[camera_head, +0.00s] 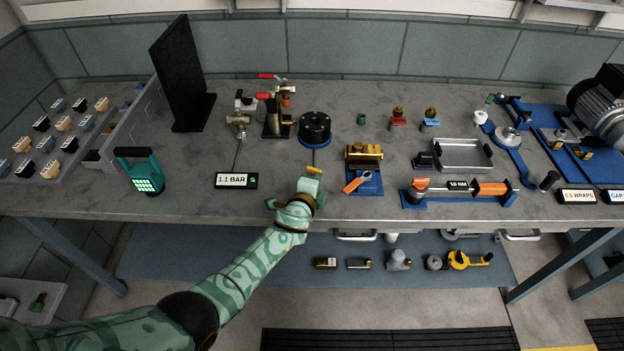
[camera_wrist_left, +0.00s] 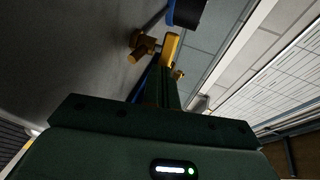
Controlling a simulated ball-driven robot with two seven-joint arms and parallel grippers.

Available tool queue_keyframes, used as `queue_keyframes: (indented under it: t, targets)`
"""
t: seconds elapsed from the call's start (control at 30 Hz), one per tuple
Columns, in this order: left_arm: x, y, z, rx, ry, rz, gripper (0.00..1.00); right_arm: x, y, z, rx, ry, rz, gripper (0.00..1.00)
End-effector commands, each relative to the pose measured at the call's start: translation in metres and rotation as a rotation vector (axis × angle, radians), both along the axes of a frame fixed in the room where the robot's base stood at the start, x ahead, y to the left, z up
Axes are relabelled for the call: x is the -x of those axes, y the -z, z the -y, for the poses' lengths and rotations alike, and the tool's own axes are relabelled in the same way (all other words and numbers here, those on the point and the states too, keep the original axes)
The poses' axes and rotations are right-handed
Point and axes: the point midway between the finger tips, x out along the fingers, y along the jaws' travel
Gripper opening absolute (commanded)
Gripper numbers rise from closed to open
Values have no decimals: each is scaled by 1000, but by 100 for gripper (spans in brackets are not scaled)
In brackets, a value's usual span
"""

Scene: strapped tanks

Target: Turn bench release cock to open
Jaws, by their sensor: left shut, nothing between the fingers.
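A small yellow bar (camera_head: 314,169), which looks like the cock's lever, shows at the tip of my left gripper (camera_head: 309,184). In the left wrist view the yellow bar (camera_wrist_left: 171,46) stands past the end of the shut fingers, with a brass fitting (camera_wrist_left: 143,44) beside it. I cannot tell whether the fingers touch the bar. The gripper hides most of the fitting's body in the head view. A blue line runs from there to the round black fixture (camera_head: 314,127). The gauge display (camera_head: 236,181) reads 1.1 BAR. My right gripper is not in view.
A yellow-topped block on a blue base (camera_head: 366,183) with an orange-handled tool (camera_head: 356,182) lies close right of the gripper. A red-handled valve stand (camera_head: 275,115) is behind left. A teal lamp (camera_head: 141,172) stands left. Bench between lamp and display is clear.

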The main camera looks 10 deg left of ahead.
Motion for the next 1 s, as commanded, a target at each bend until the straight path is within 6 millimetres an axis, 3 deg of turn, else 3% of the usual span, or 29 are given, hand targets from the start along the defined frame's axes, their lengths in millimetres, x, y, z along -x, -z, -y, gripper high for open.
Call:
queue_keyframes:
  t: [0.33,1.0]
  targets:
    - [-3,2,5,0,-72,-3,0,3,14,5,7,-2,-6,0]
    - [-6,0,9,-1,-70,-2,0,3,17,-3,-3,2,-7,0]
